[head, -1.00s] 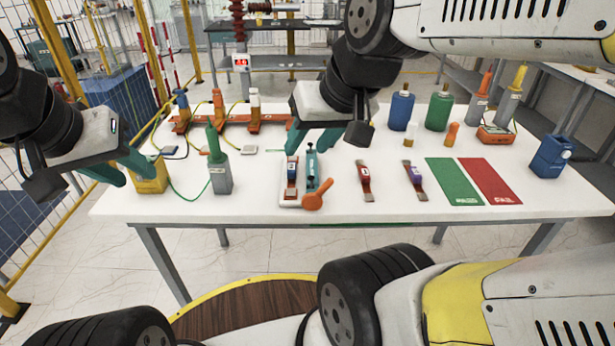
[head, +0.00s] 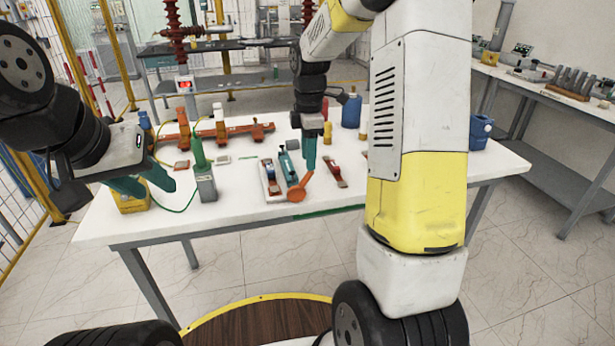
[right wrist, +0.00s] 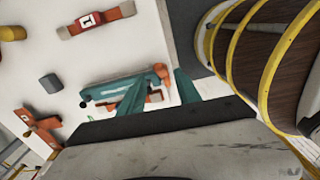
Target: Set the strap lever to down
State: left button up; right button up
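The strap lever unit (head: 269,193) is a white base on the table with a teal bar (head: 288,168) and an orange paddle-shaped piece (head: 298,191) at its front right. In the right wrist view, the teal bar (right wrist: 115,88) and orange end (right wrist: 161,72) lie beyond the fingers. My right gripper (head: 309,155) points down just right of the unit, near the orange piece. In the right wrist view its fingers (right wrist: 162,80) are apart; contact cannot be told. My left gripper (head: 160,186) is open and empty near a yellow box (head: 133,204) at the table's left.
A grey block with a green top (head: 203,180) stands left of the unit. A red strap piece (head: 334,173) lies on its right. An orange rack (head: 222,134) is behind. Blue containers (head: 351,112) stand at the back right. My right arm hides much of the table's right side.

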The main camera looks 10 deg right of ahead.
aim_at(309, 179)
jog(key=shift+d+f+n, duration=0.15)
jog(key=shift+f+n, duration=0.15)
jog(key=shift+f, duration=0.5)
notch_tip(309, 179, down, 7)
jog(key=shift+f, duration=0.1)
jog(key=shift+c, duration=0.2)
grip_shut()
jog(key=shift+w, duration=0.1)
dwell(0.7)
